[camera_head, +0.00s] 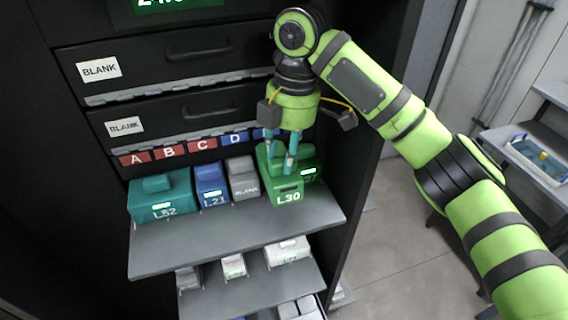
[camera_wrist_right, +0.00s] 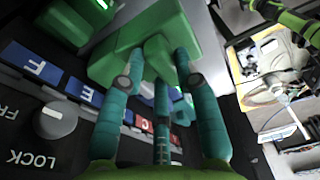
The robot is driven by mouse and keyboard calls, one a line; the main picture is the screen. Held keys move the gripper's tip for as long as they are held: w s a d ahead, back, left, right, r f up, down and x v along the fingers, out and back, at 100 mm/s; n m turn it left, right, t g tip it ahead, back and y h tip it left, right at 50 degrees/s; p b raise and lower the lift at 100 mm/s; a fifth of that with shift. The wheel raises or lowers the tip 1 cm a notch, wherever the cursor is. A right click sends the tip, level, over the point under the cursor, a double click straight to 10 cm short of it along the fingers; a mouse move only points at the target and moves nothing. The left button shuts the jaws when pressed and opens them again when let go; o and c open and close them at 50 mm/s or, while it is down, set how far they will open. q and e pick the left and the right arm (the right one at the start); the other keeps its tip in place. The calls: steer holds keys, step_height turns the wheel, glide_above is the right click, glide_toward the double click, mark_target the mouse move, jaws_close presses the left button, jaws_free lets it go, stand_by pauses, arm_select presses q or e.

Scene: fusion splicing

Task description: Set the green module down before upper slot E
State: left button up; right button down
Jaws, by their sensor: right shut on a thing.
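The green module labelled L30 (camera_head: 285,187) is at the right part of the grey shelf (camera_head: 230,233), in front of the slot labels. My right gripper (camera_head: 291,158) is above it with its fingers pointing down. In the right wrist view its teal fingers (camera_wrist_right: 162,75) are shut around the knob on top of the green module (camera_wrist_right: 120,58). I cannot tell whether the module's base touches the shelf. The E label (camera_wrist_right: 88,95) shows in the wrist view, beside the module; in the head view the gripper hides it. My left gripper is in neither view.
A teal L52 module (camera_head: 160,199), a blue L21 module (camera_head: 211,186) and a grey BLANK module (camera_head: 243,180) stand left of L30. Another green module (camera_head: 309,172) is close at its right. A LOCK knob (camera_wrist_right: 56,119) sits beside the labels. Lower shelves hold white modules (camera_head: 288,251).

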steer(key=shift+d+f, duration=0.1)
steer(key=shift+f, duration=0.5)
step_height(320, 180, down, 3)
steer(key=p, duration=0.3)
steer(key=shift+w+r, duration=0.1)
steer(key=shift+w+f, duration=0.1)
steer(key=shift+f, duration=0.4)
steer(key=shift+f, duration=0.15)
steer(key=c, duration=0.9)
jaws_free()
